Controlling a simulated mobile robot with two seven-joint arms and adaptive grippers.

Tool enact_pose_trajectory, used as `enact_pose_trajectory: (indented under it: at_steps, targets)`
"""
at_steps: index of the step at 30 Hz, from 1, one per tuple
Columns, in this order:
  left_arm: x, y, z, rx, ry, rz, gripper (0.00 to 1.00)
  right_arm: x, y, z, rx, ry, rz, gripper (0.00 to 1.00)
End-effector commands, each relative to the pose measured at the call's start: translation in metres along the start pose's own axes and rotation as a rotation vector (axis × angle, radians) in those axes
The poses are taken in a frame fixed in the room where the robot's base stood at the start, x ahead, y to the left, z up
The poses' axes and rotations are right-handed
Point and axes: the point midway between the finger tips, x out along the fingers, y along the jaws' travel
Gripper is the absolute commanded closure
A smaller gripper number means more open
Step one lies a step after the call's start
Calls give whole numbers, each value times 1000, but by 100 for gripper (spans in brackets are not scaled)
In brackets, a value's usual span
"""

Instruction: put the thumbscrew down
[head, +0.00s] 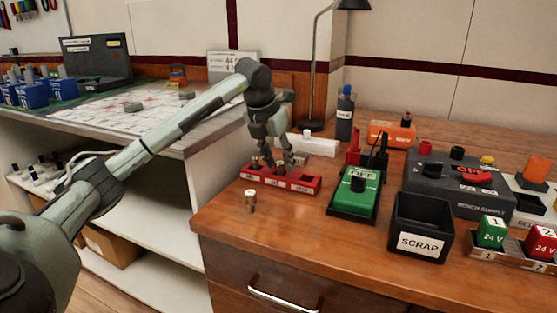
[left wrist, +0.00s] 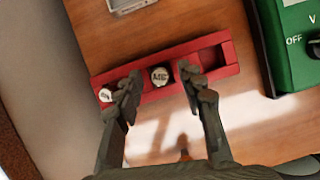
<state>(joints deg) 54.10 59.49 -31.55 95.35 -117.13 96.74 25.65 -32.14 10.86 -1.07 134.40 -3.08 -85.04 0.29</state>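The red rack (head: 303,184) lies on the wooden bench near its left end; in the left wrist view it also shows (left wrist: 135,70). A round-capped thumbscrew (left wrist: 160,76) sits at its middle slot, and another thumbscrew (left wrist: 105,95) is at its left-end slot. The right slot (left wrist: 211,58) looks empty. My left gripper (head: 281,166) is over the rack, its fingers apart on either side of the middle thumbscrew, with gaps showing between cap and fingers. A separate thumbscrew (head: 250,201) stands on the bench in front of the rack. My right gripper is not in view.
Right of the rack stand a green meter (head: 356,192), a black scrap bin (head: 420,228) and a grey bench supply (head: 455,180). A white block (head: 315,145) and a lamp (head: 311,125) are behind it.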

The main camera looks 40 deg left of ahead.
Motion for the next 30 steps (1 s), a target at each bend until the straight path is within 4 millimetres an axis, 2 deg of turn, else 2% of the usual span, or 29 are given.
enact_pose_trajectory:
  at_steps: [5,12,18,23,30]
  targets:
    - [-19,0,2,0,-4,0,61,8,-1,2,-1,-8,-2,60]
    - [-72,0,3,0,-6,1,61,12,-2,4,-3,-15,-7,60]
    - [-107,0,3,0,-4,-1,61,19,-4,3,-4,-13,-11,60]
    - [-121,0,2,0,-2,0,61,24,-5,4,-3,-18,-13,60]
    - [-123,0,1,0,-1,0,61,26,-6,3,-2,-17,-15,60]
